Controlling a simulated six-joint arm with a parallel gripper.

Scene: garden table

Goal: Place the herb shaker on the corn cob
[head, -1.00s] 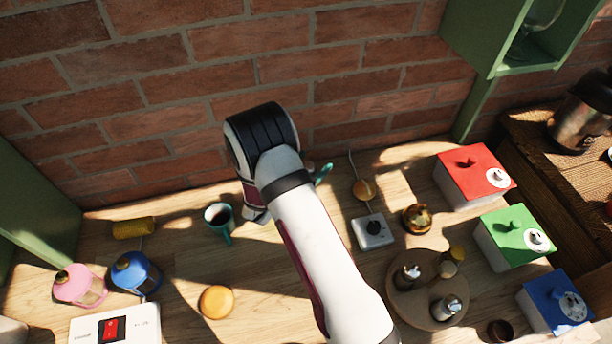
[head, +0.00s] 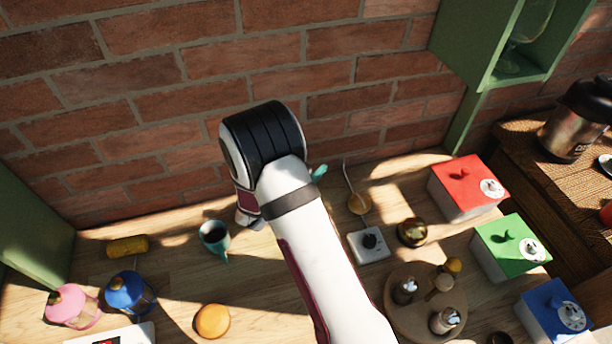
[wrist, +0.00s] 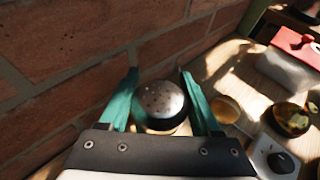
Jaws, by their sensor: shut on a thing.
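The herb shaker (wrist: 162,98) has a rounded metal top with small holes. In the wrist view it sits between the two teal fingers of my gripper (wrist: 160,76), which is shut on it. In the head view my arm hides the shaker and most of the gripper; only a teal fingertip (head: 319,172) shows, near the brick wall. The corn cob (head: 127,246) is a yellow cylinder lying on the table at the back left, well to the left of my gripper. It is outside the wrist view.
A teal cup (head: 214,236) with dark liquid stands between the corn cob and my arm. Pink (head: 70,305) and blue (head: 130,290) lanterns stand in front of the cob. A round wooden tray (head: 395,322) with shakers is at right. The brick wall (head: 180,100) is close behind.

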